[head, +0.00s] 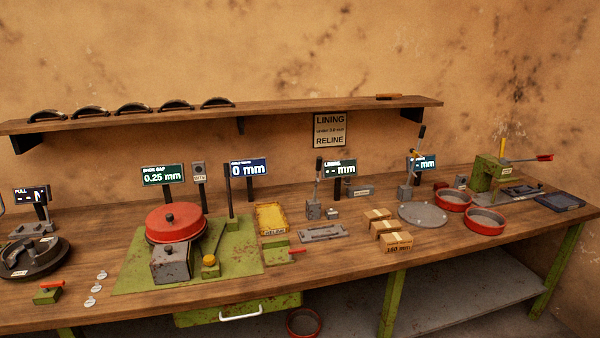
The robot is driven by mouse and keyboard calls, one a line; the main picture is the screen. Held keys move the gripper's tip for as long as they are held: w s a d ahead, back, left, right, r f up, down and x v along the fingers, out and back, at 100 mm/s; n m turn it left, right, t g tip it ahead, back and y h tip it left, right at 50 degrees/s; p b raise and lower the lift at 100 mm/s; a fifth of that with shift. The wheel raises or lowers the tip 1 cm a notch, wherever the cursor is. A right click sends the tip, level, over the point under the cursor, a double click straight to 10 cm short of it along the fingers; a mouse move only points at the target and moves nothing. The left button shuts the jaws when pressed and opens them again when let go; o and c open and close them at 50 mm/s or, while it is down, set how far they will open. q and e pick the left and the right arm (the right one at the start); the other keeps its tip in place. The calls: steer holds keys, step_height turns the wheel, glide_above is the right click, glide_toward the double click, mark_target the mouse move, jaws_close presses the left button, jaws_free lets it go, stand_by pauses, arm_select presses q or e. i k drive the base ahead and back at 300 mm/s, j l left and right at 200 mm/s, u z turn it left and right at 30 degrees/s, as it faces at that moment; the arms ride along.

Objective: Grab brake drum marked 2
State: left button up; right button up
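No number 2 is legible on any drum. Two red drum-like rings stand on the right part of the bench, one further back (454,207) and one nearer the front (485,228). They are open at the top with grey insides. A large red round drum (172,232) with a dark knob on top sits on the green plate at the left. Another red ring (303,322) is low down beneath the bench, partly cut off by the frame's bottom edge. Neither of my grippers is in view.
The wooden bench (340,270) runs across the view. A grey round plate (422,215) and cardboard boxes (396,243) lie left of the rings. A green press (490,174) stands behind them. A shelf (290,108) holds several curved shoes. The bench's right front is clear.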

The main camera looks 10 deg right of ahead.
mark_target(482, 220)
steer(key=i+l, duration=0.2)
steer(key=l, duration=0.4)
steer(key=i+l+z, duration=0.1)
steer(key=i+l, duration=0.15)
steer(key=l, duration=0.3)
steer(key=i+l, duration=0.25)
steer(key=l, duration=0.35)
steer(key=i+l+z, duration=0.1)
steer(key=i+l, duration=0.15)
steer(key=l, duration=0.3)
steer(key=i+l, duration=0.25)
steer(key=l, duration=0.3)
steer(key=i+l+z, duration=0.1)
steer(key=i+l, duration=0.15)
steer(key=l, duration=0.3)
steer(key=i+l+z, duration=0.1)
steer(key=i+l, duration=0.2)
steer(key=l, duration=0.2)
steer(key=i+l, duration=0.3)
steer(key=l, duration=0.25)
steer(key=k+u, duration=0.1)
steer(key=u, duration=0.3)
